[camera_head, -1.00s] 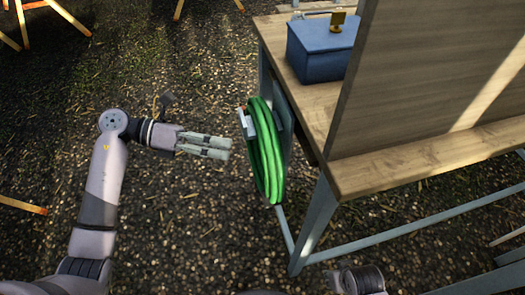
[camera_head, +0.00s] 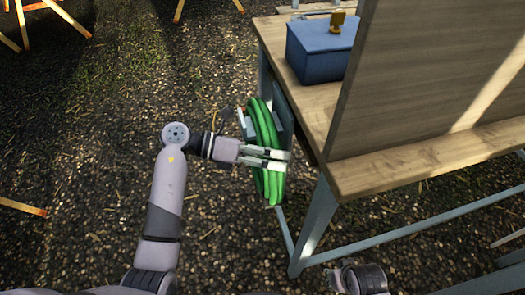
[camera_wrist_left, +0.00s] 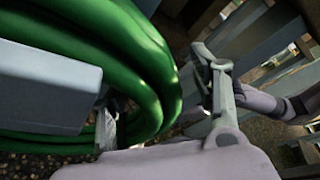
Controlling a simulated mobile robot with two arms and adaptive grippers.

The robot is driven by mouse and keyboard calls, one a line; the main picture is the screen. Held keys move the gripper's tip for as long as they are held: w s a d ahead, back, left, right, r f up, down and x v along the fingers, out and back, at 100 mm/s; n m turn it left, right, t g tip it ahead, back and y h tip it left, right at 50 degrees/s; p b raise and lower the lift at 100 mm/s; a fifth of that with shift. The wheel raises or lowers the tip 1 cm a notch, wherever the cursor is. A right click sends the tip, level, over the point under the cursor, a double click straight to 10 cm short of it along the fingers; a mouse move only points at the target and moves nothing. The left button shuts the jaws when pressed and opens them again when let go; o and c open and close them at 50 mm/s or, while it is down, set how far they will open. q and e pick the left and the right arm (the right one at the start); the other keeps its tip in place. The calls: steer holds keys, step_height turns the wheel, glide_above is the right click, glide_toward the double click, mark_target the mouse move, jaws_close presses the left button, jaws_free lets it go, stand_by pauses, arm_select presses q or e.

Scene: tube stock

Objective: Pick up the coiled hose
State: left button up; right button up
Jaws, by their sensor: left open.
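The coiled green hose (camera_head: 262,125) hangs on a holder at the left side of the wooden table. The hose also fills the left of the left wrist view (camera_wrist_left: 140,45). My left gripper (camera_head: 283,161) is open and reaches across the lower part of the coil from the left. In the left wrist view, one finger shows beside the inner side of the coil and the other stands outside it, with green strands between them. The fingers hide part of the hose in the head view.
The wooden table (camera_head: 415,165) with grey-blue legs stands to the right, close to the gripper. A blue box (camera_head: 320,55) sits on it beside an upright wooden panel (camera_head: 430,75). A pale grey holder block (camera_wrist_left: 50,85) is inside the coil.

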arm_select(q)
steer(key=shift+c, duration=0.6)
jaws_close()
stand_by(0.4)
